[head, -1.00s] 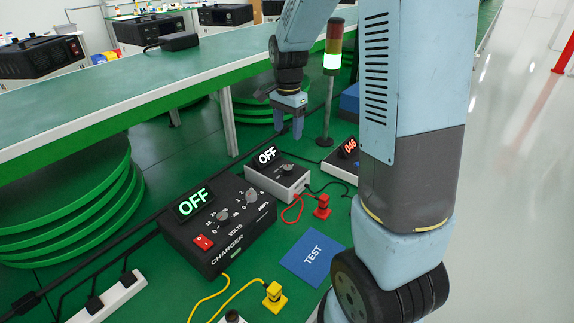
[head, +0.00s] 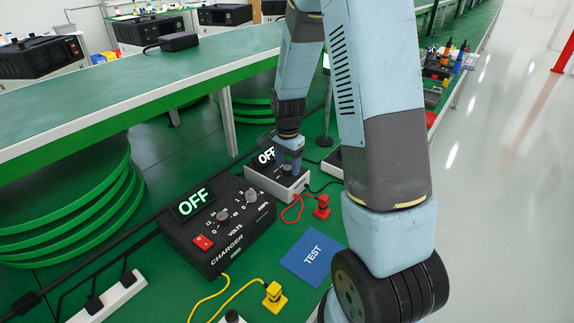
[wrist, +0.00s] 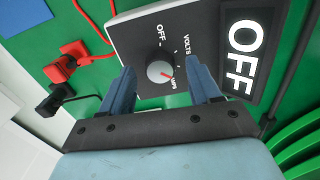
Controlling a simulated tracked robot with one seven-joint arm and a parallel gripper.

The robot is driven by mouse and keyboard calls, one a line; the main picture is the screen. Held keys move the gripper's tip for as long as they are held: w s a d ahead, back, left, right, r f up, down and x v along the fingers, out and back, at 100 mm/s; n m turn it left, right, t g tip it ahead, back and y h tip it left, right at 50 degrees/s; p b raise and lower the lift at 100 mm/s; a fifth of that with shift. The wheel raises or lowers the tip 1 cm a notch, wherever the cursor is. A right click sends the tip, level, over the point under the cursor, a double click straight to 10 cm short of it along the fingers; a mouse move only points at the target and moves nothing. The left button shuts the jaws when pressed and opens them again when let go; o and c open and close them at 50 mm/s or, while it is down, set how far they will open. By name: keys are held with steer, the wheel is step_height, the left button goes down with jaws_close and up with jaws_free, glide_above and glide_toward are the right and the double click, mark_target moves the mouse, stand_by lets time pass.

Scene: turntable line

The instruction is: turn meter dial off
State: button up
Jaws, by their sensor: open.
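The meter (head: 262,182) is a small pale box with a dark top and a lit display reading OFF, behind the charger in the head view. In the wrist view the meter's face (wrist: 130,35) carries a round grey dial (wrist: 158,72) with a red pointer mark. The mark points toward the lower right, away from the printed OFF and toward a partly readable label near the right finger. My gripper (head: 289,168) is open above the meter. In the wrist view its fingers (wrist: 160,64) stand either side of the dial, with visible gaps.
The black charger (head: 215,225), its display also reading OFF, stands at front left of the meter. A red plug (head: 322,207) with a red cable lies to the right. A blue TEST mat (head: 312,257) and yellow plug (head: 275,297) lie in front.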

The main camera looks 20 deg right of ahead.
steer(key=shift+f, duration=0.35)
steer(key=c, duration=1)
